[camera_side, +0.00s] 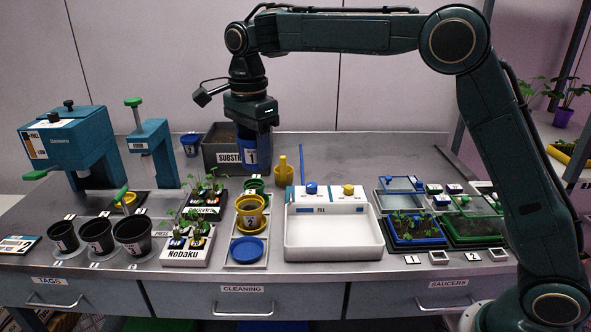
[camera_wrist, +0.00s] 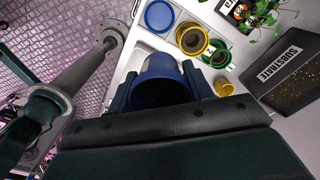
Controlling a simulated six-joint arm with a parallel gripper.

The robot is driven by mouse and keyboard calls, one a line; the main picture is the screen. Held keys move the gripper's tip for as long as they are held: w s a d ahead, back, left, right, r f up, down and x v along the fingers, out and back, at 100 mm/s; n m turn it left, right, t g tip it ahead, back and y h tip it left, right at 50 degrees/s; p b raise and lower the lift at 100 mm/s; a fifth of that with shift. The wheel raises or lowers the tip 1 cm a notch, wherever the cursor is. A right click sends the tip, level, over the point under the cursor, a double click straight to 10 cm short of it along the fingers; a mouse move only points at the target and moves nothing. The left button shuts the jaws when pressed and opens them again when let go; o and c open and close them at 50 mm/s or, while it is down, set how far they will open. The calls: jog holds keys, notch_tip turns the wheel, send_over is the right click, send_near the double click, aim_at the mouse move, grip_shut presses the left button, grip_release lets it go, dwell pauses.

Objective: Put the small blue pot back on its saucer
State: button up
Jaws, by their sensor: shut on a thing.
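The round blue saucer (camera_side: 247,250) lies empty at the front of a narrow white tray (camera_side: 247,267). The saucer also shows in the wrist view (camera_wrist: 159,16). The pot is well behind and above it.
A yellow pot (camera_side: 249,212) and a green pot (camera_side: 254,186) stand behind the saucer. A yellow scoop (camera_side: 283,171) and the substrate box (camera_side: 221,157) are near the held pot.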

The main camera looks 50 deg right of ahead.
jog(key=a+f, duration=0.1)
jog(key=f, duration=0.4)
jog(key=a+f, duration=0.1)
jog(key=f, duration=0.4)
jog(key=w+a+f, duration=0.1)
jog(key=f, duration=0.4)
jog(key=shift+a+f, duration=0.2)
jog(key=shift+f, duration=0.15)
jog(key=shift+s+f, duration=0.1)
jog(key=shift+f, duration=2.05)
jog(key=shift+f, duration=0.6)
jog(key=o, duration=1.1)
jog(key=shift+r, duration=0.2)
